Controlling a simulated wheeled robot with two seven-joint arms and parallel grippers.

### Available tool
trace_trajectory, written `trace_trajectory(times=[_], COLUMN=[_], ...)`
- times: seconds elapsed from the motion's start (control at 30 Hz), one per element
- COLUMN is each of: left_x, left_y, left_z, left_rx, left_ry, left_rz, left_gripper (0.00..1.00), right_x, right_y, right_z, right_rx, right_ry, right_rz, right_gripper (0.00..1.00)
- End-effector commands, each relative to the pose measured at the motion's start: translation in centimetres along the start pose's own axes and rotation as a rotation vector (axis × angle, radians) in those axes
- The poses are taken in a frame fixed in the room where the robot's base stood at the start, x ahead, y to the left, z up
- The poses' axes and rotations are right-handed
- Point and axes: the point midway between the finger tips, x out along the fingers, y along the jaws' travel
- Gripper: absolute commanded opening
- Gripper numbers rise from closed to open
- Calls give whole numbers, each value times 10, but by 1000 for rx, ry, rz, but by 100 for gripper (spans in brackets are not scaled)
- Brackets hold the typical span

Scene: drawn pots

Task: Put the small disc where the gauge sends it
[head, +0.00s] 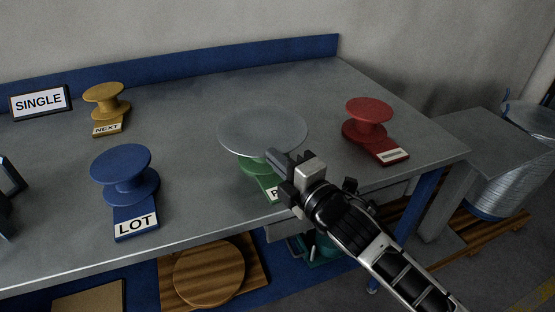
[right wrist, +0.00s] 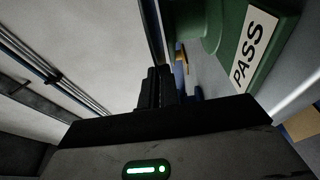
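A round pale grey disc (head: 262,128) lies level over the green spool-shaped stand (head: 248,168) near the middle of the table. The stand's label reads PASS in the right wrist view (right wrist: 247,47). The disc hides the stand's top, so I cannot tell whether they touch. My right gripper (head: 283,162) is at the disc's near right rim, with its fingers close together and apparently shut on it. In the right wrist view the fingers (right wrist: 156,88) meet a thin edge-on strip. A sign reading SINGLE (head: 40,101) stands at the back left.
A yellow stand labelled NEXT (head: 105,101) is at the back left, and a blue stand labelled LOT (head: 123,177) at the front left. A red stand (head: 369,117) with an unreadable label is at the right. A blue ledge (head: 180,73) runs along the table's back.

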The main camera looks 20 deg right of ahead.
Motion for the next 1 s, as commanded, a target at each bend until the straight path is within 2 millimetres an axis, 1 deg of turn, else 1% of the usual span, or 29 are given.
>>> trace_trajectory(times=[0.5,0.77,0.8,0.87,1.0], left_x=[4,7,7,7,7], left_y=[-1,-2,-2,-2,-2], left_z=[4,2,1,1,1], left_rx=[2,3,4,4,4], left_ry=[2,9,10,11,10], left_rz=[-1,-2,-3,-3,-3], left_gripper=[46,46,46,46,46], right_x=[0,0,0,0,0], right_y=[-8,-10,-11,-11,-11], right_z=[0,0,0,0,0], right_rx=[-1,0,0,0,0], right_ry=[0,0,0,0,0], right_rz=[3,3,3,3,2], right_gripper=[0,0,12,28,29])
